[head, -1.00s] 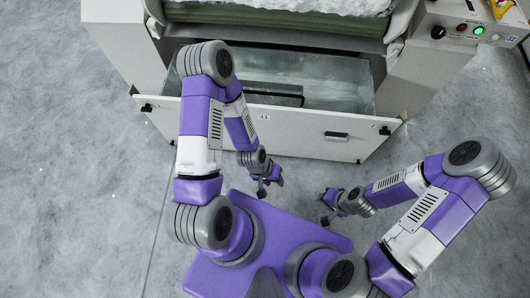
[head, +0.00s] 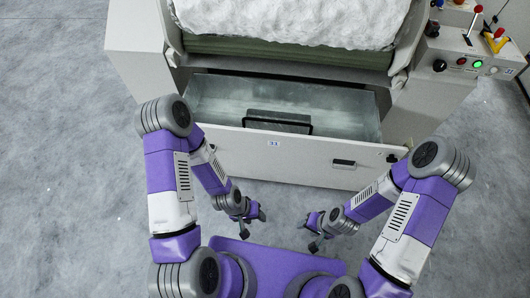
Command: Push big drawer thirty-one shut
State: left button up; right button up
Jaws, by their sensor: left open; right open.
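The big drawer (head: 315,160) stands pulled out from the pale machine, with its grey metal inside showing. Its front carries a small label reading 31 (head: 273,143) and a dark recessed handle (head: 343,163) to the right. My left gripper (head: 257,216) is open and empty, in front of the drawer front and below it in the picture. My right gripper (head: 309,234) is open and empty, a little to the right and further from the front. Neither appears to touch the drawer. Part of the front's left side is hidden by my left arm.
A dark-framed box (head: 278,122) lies inside the drawer. White fibre (head: 290,20) fills the machine above a green roller (head: 285,50). A control panel (head: 470,55) with levers and lit buttons is at the upper right. Grey floor is clear on both sides.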

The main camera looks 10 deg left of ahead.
aim_at(346, 150)
jog(key=u, duration=0.1)
jog(key=i, duration=0.15)
jog(key=z, duration=0.4)
jog(key=k, duration=0.5)
jog(key=z, duration=0.85)
jog(key=i, duration=0.6)
jog(key=u, duration=0.95)
jog(key=i, duration=0.85)
jog(key=u, duration=1)
